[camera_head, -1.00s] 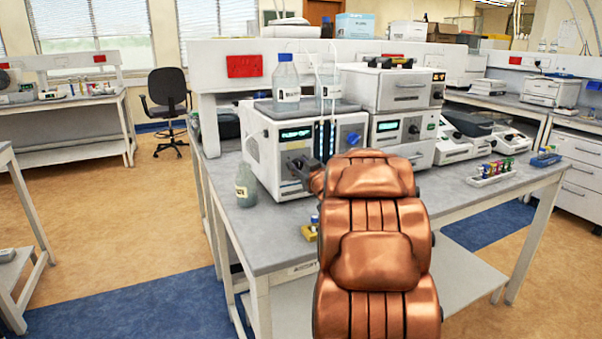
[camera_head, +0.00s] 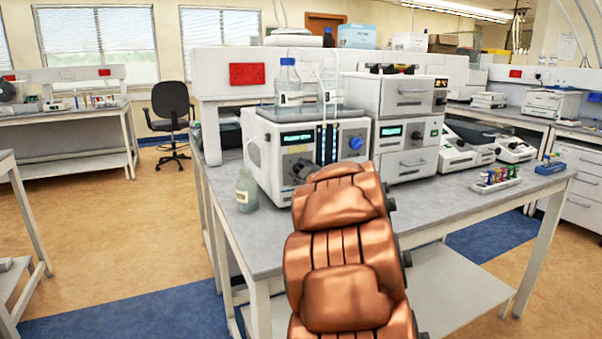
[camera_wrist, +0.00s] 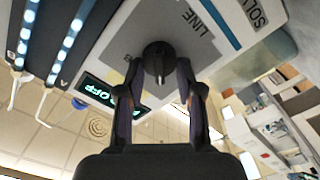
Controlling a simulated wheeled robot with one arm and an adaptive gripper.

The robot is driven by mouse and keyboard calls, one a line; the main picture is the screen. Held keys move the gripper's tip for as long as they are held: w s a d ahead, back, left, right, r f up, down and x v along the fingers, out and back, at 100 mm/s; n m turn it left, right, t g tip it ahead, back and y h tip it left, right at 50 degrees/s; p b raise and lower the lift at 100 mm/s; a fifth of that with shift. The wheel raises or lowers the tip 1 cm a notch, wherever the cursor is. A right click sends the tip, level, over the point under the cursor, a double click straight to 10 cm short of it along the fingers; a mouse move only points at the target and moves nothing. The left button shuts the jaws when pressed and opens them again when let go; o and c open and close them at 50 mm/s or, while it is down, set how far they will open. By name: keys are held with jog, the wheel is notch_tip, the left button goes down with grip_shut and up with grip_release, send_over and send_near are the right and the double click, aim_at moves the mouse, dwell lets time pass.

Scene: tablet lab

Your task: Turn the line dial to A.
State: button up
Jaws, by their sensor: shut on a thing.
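The line dial (camera_wrist: 157,58) is a dark round knob on a grey panel, beside the printed word LINE in the wrist view. A small pale mark shows on it, pointing toward the bottom of that picture. My gripper (camera_wrist: 158,82) is shut on the dial, one finger on each side. The white machine (camera_head: 268,155) carrying the dial stands on the grey bench. Its green display (camera_wrist: 98,92) seems to read OFF at the end; the rest is hard to read. In the head view my copper arm hides part of the machine's lower front.
A blue-capped bottle (camera_head: 288,80) stands on the machine. A greenish bottle (camera_head: 246,190) stands at its left on the bench (camera_head: 262,235). A blue knob (camera_head: 355,142) is to the right of the light columns. A vial rack (camera_head: 495,181) is further right.

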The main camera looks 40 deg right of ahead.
aim_at(296, 132)
dwell(0.3)
jog(key=o, duration=1.2)
notch_tip(296, 132, up, 10)
jog(key=shift+r, duration=0.1)
jog(key=shift+s, duration=0.1)
